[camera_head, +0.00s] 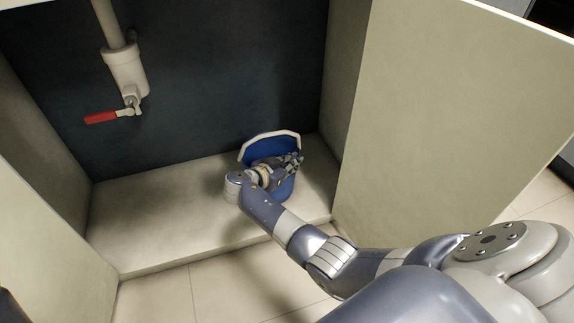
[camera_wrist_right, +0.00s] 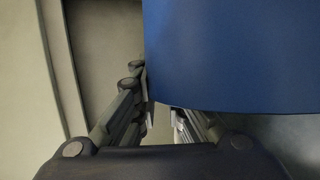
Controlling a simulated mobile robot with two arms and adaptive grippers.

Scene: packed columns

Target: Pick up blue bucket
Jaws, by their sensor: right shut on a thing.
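The blue bucket (camera_head: 284,190) with a pale rim stands on the cabinet floor, toward the right side of the cabinet. Its blue wall also fills the upper right of the right wrist view (camera_wrist_right: 235,55). My right gripper (camera_head: 292,163) reaches in from the lower right and is shut on the bucket. In the right wrist view its two fingers (camera_wrist_right: 162,118) are at the lower edge of the bucket's wall. The exact contact is partly hidden behind the bucket. The arm and gripper cover part of the bucket in the head view. My left gripper does not show.
The cabinet floor (camera_head: 160,215) is bare to the left of the bucket. A pipe (camera_head: 125,70) with a red-handled valve (camera_head: 101,118) hangs at the back left. The cabinet's right wall (camera_head: 345,75) is close to the bucket. An open door panel (camera_head: 445,110) stands at the right.

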